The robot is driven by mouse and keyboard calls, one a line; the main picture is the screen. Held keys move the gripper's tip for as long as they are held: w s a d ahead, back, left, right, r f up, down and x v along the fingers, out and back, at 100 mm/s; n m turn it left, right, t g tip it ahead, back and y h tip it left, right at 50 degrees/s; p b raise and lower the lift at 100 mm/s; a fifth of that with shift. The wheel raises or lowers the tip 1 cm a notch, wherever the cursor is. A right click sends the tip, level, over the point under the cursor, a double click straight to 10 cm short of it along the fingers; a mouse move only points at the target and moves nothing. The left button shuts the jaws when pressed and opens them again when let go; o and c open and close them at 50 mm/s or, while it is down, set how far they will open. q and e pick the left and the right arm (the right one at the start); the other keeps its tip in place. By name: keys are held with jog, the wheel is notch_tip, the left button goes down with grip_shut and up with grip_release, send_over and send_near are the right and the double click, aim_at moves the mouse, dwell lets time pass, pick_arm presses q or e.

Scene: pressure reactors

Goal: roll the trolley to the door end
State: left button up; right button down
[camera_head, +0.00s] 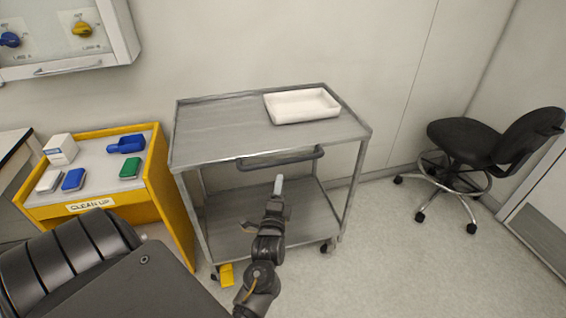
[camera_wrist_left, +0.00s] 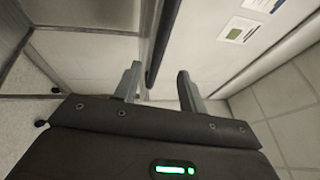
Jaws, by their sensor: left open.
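The trolley (camera_head: 230,128) is a grey metal two-shelf cart on casters, standing against the wall. A white tray (camera_head: 302,105) sits on its top shelf. A dark handle bar (camera_head: 281,159) runs along its front side, below the top shelf. My left gripper (camera_head: 279,184) is in front of the trolley, just below the handle in the picture. In the left wrist view its fingers (camera_wrist_left: 158,84) are apart, and the dark bar (camera_wrist_left: 165,40) shows in the gap between them; I cannot tell if they touch. A yellow pedal (camera_head: 227,274) is low at the trolley's front left. My right gripper is not in view.
A yellow clean-up stand (camera_head: 161,180) with small items is close on the trolley's left. A black swivel chair (camera_head: 468,140) stands at the right, by a grey panel (camera_head: 540,240). The floor (camera_head: 390,250) between trolley and chair is clear.

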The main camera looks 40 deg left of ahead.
aim_at(283, 162)
pick_arm(q)
jog(key=p+x, duration=0.1)
jog(key=x, duration=0.9)
jog(key=shift+w+a, duration=0.15)
jog(key=shift+w, duration=0.2)
grip_shut()
